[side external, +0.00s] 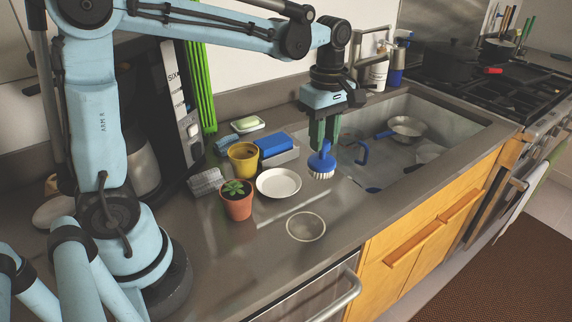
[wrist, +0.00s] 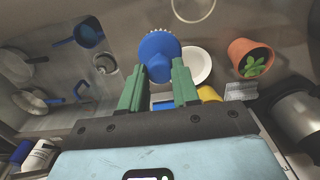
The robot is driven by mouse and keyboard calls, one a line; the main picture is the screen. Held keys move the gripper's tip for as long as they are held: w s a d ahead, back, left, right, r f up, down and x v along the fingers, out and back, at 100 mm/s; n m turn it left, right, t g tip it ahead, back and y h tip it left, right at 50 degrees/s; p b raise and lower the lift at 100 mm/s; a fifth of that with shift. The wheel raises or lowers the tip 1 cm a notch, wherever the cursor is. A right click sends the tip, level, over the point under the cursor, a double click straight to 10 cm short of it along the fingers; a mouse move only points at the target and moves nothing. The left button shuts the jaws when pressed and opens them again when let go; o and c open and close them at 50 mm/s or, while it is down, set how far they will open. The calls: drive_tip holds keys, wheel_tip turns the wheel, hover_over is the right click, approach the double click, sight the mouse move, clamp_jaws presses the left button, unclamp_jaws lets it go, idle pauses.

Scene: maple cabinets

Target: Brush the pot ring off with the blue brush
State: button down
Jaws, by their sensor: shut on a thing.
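My gripper (side external: 323,146) is shut on the blue brush (side external: 321,163), with its white bristles pointing down. The brush is held above the counter between the white saucer and the sink. In the wrist view the blue brush (wrist: 159,55) sits between the green fingertips (wrist: 157,75). The pot ring (side external: 306,227) is a pale round mark on the counter in front of the saucer; part of it shows at the top edge of the wrist view (wrist: 193,8). A potted plant (side external: 236,200) in a terracotta pot stands left of the ring, apart from it.
A white saucer (side external: 278,183) lies between the plant and the brush. The sink (side external: 440,165) holds pans at right. The counter around the ring is clear.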

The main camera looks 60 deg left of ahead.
drive_tip(key=s+d, duration=0.5)
drive_tip(key=s, duration=0.6)
wheel_tip(320, 180, down, 7)
drive_tip(key=shift+r, duration=0.2)
drive_tip(key=shift+a+f, duration=0.1)
drive_tip(key=shift+f, duration=0.9)
idle(0.6)
drive_tip(key=shift+w+r, duration=0.1)
drive_tip(key=shift+w, duration=3.7)
